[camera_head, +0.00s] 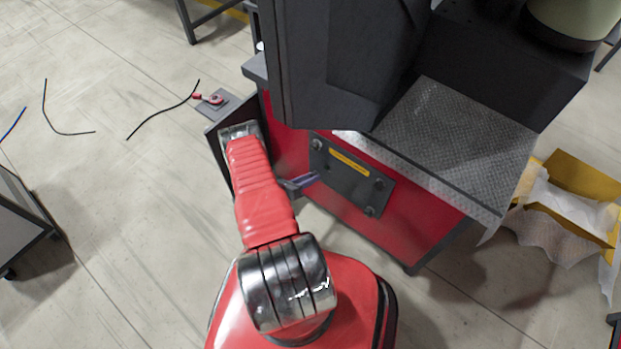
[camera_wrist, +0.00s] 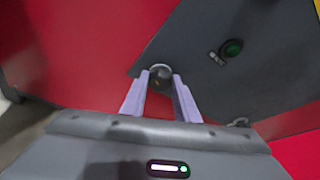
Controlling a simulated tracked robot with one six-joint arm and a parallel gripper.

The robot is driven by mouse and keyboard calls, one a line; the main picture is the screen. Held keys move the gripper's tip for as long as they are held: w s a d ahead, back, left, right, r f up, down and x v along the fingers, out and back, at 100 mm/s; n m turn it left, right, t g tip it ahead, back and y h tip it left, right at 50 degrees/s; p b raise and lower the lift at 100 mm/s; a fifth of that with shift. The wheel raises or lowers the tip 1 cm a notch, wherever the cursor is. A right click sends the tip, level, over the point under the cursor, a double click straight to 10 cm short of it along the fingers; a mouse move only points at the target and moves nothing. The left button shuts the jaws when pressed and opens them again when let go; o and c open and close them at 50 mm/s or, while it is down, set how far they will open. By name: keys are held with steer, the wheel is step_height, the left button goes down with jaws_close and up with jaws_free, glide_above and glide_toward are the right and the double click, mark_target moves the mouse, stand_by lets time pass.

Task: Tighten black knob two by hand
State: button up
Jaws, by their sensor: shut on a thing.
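A dark grey panel (camera_head: 345,178) with a yellow label is on the red front of the machine. In the wrist view, a round black knob (camera_wrist: 160,74) with a pale rim sits at a corner of the panel (camera_wrist: 270,60), between the tips of my gripper (camera_wrist: 160,82). The two pale purple fingers are shut on the knob from both sides. In the head view my gripper (camera_head: 309,180) reaches the panel's lower left, and its fingers hide that knob. I cannot read any number on it.
Other knobs show at the panel's upper left (camera_head: 318,144), right (camera_head: 379,184) and lower right (camera_head: 370,210). A dark green round part (camera_wrist: 232,47) with a small label is on the panel. A yellow box (camera_head: 580,175) stands right.

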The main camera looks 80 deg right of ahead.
steer(key=shift+s+a, duration=0.1)
steer(key=o, duration=1)
steer(key=shift+o, duration=0.2)
steer(key=v, duration=1.3)
steer(key=shift+w+a, duration=0.25)
steer(key=shift+a, duration=0.05)
